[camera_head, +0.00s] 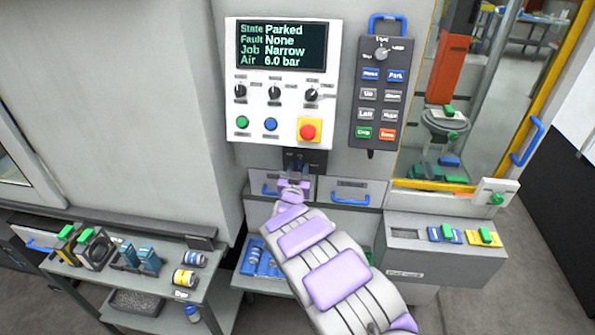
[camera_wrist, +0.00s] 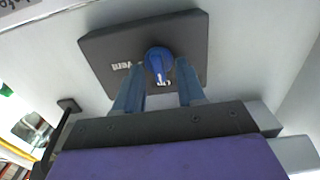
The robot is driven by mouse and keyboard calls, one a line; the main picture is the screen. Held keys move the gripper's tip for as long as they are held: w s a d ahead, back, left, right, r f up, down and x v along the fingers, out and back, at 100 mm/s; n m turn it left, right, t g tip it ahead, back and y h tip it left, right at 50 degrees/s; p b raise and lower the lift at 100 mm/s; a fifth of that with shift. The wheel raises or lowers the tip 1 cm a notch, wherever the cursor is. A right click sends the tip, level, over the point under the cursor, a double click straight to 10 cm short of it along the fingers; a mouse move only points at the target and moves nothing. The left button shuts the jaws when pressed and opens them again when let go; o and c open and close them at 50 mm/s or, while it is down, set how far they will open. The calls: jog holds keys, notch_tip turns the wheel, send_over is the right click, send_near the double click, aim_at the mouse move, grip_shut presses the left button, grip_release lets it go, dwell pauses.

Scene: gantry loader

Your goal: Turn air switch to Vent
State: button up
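The air switch is a blue round knob (camera_wrist: 158,62) on a dark plate (camera_wrist: 108,50) in the wrist view. The word Vent is on the plate to the left of the knob; another short label below the knob is partly hidden. My gripper (camera_wrist: 160,68) has one blue-grey finger on each side of the knob, apart, with what looks like a small gap to it. In the head view my gripper (camera_head: 294,178) is just below the control panel, and my arm hides most of the switch. The display (camera_head: 283,46) reads Air 6.0 bar, State Parked, Fault None, Job Narrow.
The white control panel (camera_head: 240,130) has knobs, a green and a blue button and a red stop button (camera_head: 309,130) above my gripper. A grey pendant (camera_head: 378,100) hangs to its right. Drawers with blue handles (camera_head: 350,199) lie close behind my arm. A cart (camera_head: 215,270) stands left.

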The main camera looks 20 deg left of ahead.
grip_shut()
jog(key=shift+m, duration=0.3)
dwell(0.3)
jog(key=m+b, duration=0.1)
jog(key=m, duration=0.2)
jog(key=shift+d+m, duration=0.1)
jog(key=shift+m, duration=0.2)
jog(key=m+b, duration=0.1)
jog(key=m, duration=0.1)
jog(key=m+b, duration=0.1)
jog(key=m, duration=0.1)
jog(key=shift+d+f+m, duration=0.15)
jog(key=shift+m, duration=0.15)
jog(key=m+b, duration=0.3)
jog(key=shift+d+f+m+b, duration=0.1)
jog(key=shift+f+m+b, duration=0.15)
jog(key=shift+m+b, duration=0.05)
jog(key=shift+d+f+m+b, duration=0.15)
jog(key=shift+m+b, duration=1.6)
jog(key=shift+m, duration=1.05)
jog(key=shift+w+f, duration=0.1)
